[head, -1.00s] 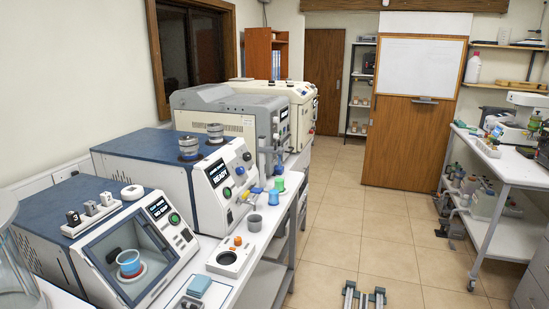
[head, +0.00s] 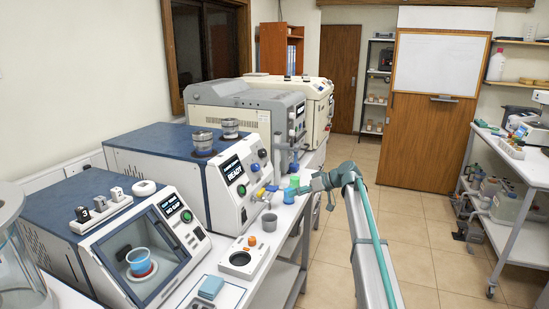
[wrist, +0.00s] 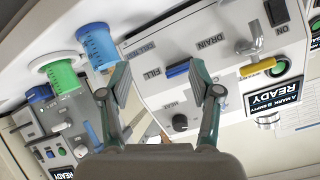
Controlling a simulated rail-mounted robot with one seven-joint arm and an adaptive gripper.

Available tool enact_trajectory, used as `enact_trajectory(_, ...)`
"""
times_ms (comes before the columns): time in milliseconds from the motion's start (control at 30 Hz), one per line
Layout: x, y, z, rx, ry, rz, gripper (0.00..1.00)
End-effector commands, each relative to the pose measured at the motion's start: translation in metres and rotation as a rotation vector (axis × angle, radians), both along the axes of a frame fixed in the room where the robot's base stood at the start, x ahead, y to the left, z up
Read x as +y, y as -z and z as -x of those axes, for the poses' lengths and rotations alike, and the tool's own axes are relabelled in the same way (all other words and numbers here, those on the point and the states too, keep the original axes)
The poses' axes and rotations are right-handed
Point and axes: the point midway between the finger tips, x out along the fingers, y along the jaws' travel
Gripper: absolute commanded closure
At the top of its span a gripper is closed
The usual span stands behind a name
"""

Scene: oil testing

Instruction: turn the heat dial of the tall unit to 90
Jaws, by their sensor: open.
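The tall unit (head: 165,150) with the blue top stands on the bench in the head view, its READY display lit. In the head view my gripper (head: 310,184) is at the bench's right edge.
A blue cup (wrist: 97,45) and a green cup (wrist: 60,75) stand beside the panel in the wrist view. A grey unit (head: 250,105) stands behind.

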Motion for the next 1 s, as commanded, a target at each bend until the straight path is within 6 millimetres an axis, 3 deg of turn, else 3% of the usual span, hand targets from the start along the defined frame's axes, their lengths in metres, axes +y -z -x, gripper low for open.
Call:
enact_trajectory(33, 0.009, -0.039, -0.02, -0.068, -0.016, -0.013, 0.37)
enact_trajectory(133, 0.023, -0.098, -0.037, -0.179, -0.046, -0.035, 0.37)
enact_trajectory(200, 0.03, -0.129, -0.044, -0.237, -0.06, -0.046, 0.37)
enact_trajectory(333, 0.038, -0.161, -0.049, -0.298, -0.075, -0.057, 0.37)
enact_trajectory(500, 0.047, -0.167, -0.052, -0.314, -0.079, -0.061, 0.37)
enact_trajectory(1000, 0.114, -0.136, -0.077, -0.31, -0.078, -0.06, 0.37)
